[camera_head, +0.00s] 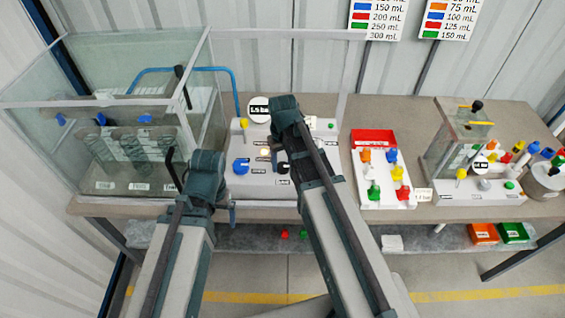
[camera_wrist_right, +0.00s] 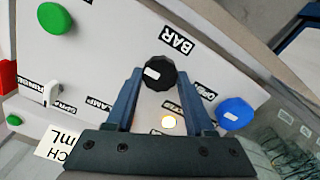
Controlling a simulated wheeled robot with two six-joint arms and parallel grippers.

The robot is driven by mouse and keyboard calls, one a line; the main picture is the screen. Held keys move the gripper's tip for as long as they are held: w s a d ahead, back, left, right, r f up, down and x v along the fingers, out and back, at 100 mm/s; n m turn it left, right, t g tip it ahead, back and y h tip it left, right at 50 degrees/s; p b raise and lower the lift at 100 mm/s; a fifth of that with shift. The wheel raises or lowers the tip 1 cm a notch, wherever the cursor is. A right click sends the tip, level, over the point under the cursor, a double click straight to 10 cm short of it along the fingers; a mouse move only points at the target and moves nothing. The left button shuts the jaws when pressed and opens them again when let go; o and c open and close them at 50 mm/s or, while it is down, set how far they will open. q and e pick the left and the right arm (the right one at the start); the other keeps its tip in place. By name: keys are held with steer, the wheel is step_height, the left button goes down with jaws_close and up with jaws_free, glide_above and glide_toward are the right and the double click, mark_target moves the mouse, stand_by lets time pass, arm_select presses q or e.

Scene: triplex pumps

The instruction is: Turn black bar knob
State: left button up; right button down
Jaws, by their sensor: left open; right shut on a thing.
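The black bar knob (camera_wrist_right: 160,72) is a round ridged knob with a white mark, on a light panel beside a label reading BAR. In the right wrist view it sits between the two blue fingers of my right gripper (camera_wrist_right: 159,78), which is shut on it. In the head view my right gripper (camera_head: 276,152) is over the middle of the panel (camera_head: 262,185), partly hidden by my arm. My left gripper (camera_head: 174,166) is open and empty, in front of the glass tank and left of the panel.
A blue knob (camera_wrist_right: 235,113), a lit round button (camera_wrist_right: 169,122) and a green knob (camera_wrist_right: 54,18) are on the same panel. The glass tank (camera_head: 60,150) stands at left. A rack of coloured valves (camera_head: 383,180) and a second pump station (camera_head: 475,195) stand to the right.

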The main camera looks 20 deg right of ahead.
steer(key=m, duration=1.3)
steer(key=shift+d+m, duration=0.1)
steer(key=shift+m, duration=0.3)
steer(key=m, duration=0.6)
steer(key=shift+s, duration=0.1)
steer(key=m, duration=0.6)
steer(key=shift+m, duration=0.3)
steer(key=shift+c, duration=1.3)
jaws_free()
steer(key=shift+r, duration=0.1)
